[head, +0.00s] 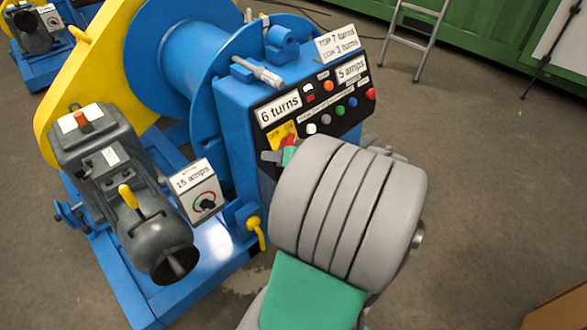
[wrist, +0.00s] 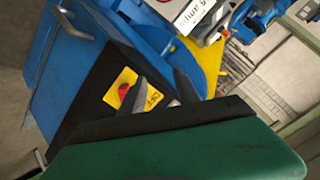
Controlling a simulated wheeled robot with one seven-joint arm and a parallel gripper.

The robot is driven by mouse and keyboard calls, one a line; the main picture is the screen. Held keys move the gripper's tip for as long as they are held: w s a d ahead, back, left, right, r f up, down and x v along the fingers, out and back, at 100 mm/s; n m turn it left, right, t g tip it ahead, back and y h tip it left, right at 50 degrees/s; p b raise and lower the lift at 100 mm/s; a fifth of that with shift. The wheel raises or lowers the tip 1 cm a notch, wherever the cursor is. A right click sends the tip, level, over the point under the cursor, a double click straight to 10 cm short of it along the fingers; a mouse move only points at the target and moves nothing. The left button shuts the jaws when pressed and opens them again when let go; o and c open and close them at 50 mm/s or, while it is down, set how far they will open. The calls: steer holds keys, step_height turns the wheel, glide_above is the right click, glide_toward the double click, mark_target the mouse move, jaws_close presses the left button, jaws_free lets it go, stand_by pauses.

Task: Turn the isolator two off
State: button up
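A yellow plate with a red rotary handle (head: 284,136) sits low on the black front panel of the blue control box; it looks like an isolator, but I cannot read a number on it. It also shows in the wrist view as a yellow plate (wrist: 120,88) with a red knob and a partly visible "OFF" mark. My gripper (wrist: 156,80) has its two grey fingers apart, with nothing seen between them. The fingers partly cover the plate; I cannot tell whether they touch the handle. In the head view my wrist hides most of my gripper (head: 276,157).
Coloured buttons (head: 339,110) and a "5 amps" label (head: 352,69) are close above. A grey motor (head: 125,190), a "15 amps" box (head: 196,192) with a rotary knob and a yellow lever (head: 256,233) stand left. A ladder (head: 413,35) stands behind.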

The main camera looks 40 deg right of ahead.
mark_target(290, 144)
steer(key=s+d+f+m+t+h+b, duration=0.2)
steer(key=s+d+m+t+h, duration=0.15)
steer(key=d, duration=0.45)
steer(key=shift+n+g+y, duration=0.25)
steer(key=shift+g+y, duration=0.1)
steer(key=x, duration=0.3)
steer(key=b+x, duration=0.1)
steer(key=x, duration=0.3)
steer(key=shift+w+a+r, duration=0.1)
steer(key=shift+r, duration=0.15)
jaws_close()
